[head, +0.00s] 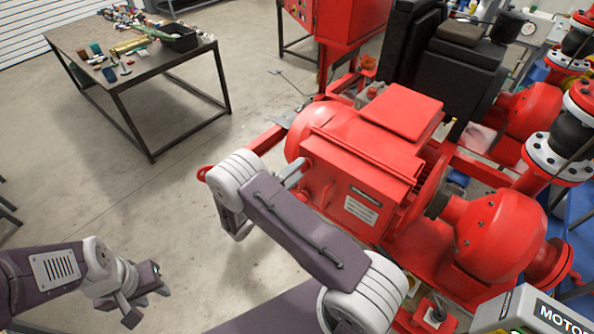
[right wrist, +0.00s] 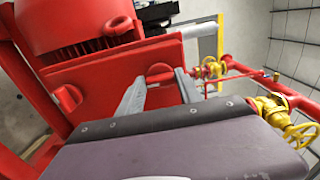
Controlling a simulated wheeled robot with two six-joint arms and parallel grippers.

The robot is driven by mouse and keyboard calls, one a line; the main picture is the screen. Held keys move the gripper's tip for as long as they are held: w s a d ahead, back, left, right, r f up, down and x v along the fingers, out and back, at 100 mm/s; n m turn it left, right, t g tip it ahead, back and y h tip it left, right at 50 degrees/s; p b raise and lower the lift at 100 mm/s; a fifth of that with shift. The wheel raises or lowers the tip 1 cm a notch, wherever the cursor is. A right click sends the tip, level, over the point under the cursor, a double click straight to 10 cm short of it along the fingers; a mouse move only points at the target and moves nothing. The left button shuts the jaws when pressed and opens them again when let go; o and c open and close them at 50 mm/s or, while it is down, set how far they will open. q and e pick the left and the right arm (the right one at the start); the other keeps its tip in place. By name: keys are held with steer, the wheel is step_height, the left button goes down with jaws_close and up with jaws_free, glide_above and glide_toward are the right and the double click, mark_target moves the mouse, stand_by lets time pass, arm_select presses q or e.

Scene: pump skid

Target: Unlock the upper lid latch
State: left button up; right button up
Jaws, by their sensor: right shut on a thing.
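A red motor housing (head: 360,150) with a flat, boxy lid stands right of centre in the head view. In the right wrist view, a rounded red latch knob (right wrist: 160,73) sits on the red box face, between the grey fingers of my right gripper (right wrist: 158,92). That gripper is shut on the knob. A second red knob (right wrist: 67,97) is to its left, free of the fingers. I cannot tell from its place alone which knob is the upper one. In the head view my right gripper (head: 292,178) is at the box's left side. My left gripper (head: 145,300) hangs over the floor, away from the skid.
A workbench (head: 130,75) with tools and a black bin stands at the back left. Red pump bodies and flanged pipes (head: 555,155) crowd the right side. Yellow valves (right wrist: 285,115) show at the right in the wrist view. Open floor lies between bench and skid.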

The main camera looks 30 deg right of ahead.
steer(key=o, duration=1.4)
steer(key=b+v, duration=0.4)
steer(key=v, duration=0.5)
steer(key=shift+a, duration=0.1)
